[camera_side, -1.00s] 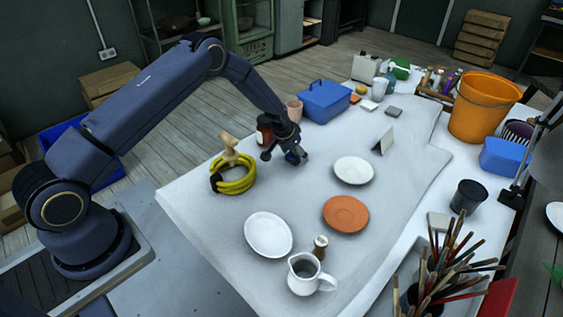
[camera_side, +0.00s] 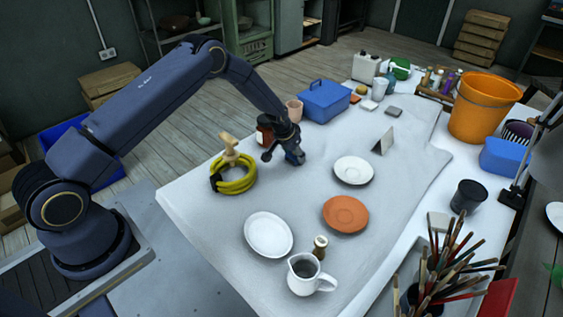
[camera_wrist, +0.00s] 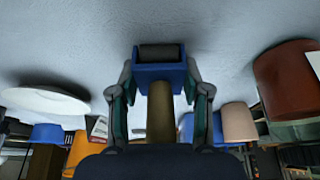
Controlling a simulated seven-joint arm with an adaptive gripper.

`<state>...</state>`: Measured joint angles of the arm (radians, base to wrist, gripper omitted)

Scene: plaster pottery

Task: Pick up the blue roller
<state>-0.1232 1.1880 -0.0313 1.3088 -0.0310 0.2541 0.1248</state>
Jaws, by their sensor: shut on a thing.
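The blue roller shows in the wrist view (camera_wrist: 160,72) as a blue frame around a dark roller, with a tan handle pointing back toward the camera. My gripper (camera_wrist: 160,88) is shut on it, with one finger on each side of the blue frame. In the side view my gripper (camera_side: 284,152) is low over the far left part of the white-covered table, and a bit of the blue roller (camera_side: 297,157) shows at its fingertips. I cannot tell whether the roller touches the table.
A dark red jar (camera_side: 264,134) stands close behind my gripper. A pink cup (camera_side: 294,109) and a blue toolbox (camera_side: 324,101) are farther back. A yellow coil (camera_side: 237,186) lies to the left, and a white plate (camera_side: 354,170) to the right.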

